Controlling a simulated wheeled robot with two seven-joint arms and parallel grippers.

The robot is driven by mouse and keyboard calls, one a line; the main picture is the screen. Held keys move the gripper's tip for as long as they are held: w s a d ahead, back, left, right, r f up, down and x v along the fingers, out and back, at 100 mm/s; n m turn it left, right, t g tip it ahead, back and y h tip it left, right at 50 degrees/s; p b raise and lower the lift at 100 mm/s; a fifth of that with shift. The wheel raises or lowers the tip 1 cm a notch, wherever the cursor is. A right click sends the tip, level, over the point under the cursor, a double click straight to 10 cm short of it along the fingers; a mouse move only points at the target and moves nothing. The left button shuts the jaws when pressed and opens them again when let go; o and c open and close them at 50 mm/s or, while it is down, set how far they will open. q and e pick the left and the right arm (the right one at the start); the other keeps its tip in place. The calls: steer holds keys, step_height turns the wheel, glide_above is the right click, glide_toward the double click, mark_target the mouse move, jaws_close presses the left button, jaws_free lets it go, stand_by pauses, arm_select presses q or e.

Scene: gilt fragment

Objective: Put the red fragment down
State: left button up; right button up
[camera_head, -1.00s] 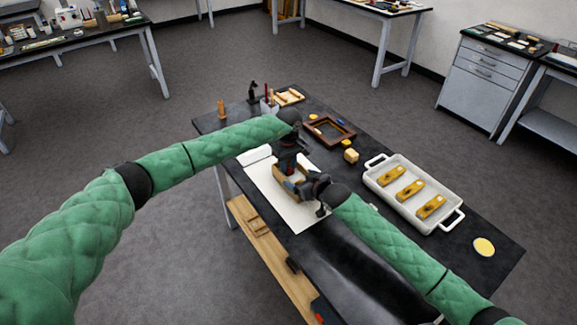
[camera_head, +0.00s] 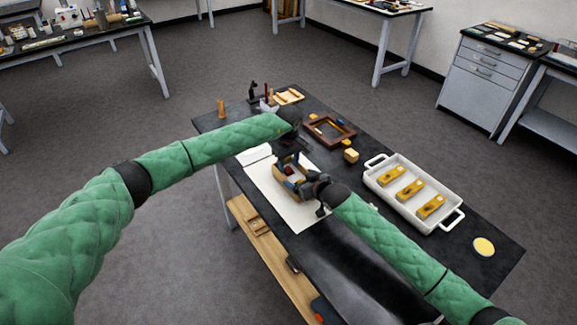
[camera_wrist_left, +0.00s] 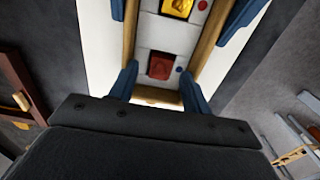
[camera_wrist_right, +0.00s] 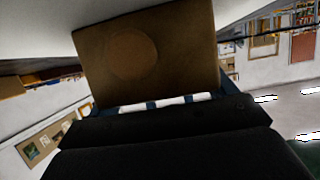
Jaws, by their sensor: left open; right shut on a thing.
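The red fragment (camera_wrist_left: 160,67) lies in a grey section of a wooden-sided holder (camera_wrist_left: 212,40) in the left wrist view. A gold fragment (camera_wrist_left: 177,7) lies in the section beyond it. My left gripper (camera_wrist_left: 160,86) is open above the holder, its blue fingers on either side and apart from the red fragment. In the head view my left gripper (camera_head: 290,156) is over the holder (camera_head: 281,185), above a white sheet (camera_head: 300,213). My right gripper (camera_head: 303,187) is shut on the holder's near right side.
A white handled tray (camera_head: 385,198) with three yellow wooden pieces stands right on the black table. A brown frame (camera_head: 312,132), a yellow block (camera_head: 351,155) and small tools lie behind. A yellow disc (camera_head: 484,246) lies at the right end, with clear table around it.

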mark_target(288, 168)
arm_select(q)
step_height(288, 168, up, 11)
stand_by(0.4)
arm_select(e)
steer(key=o, duration=0.9)
steer(key=shift+o, duration=0.2)
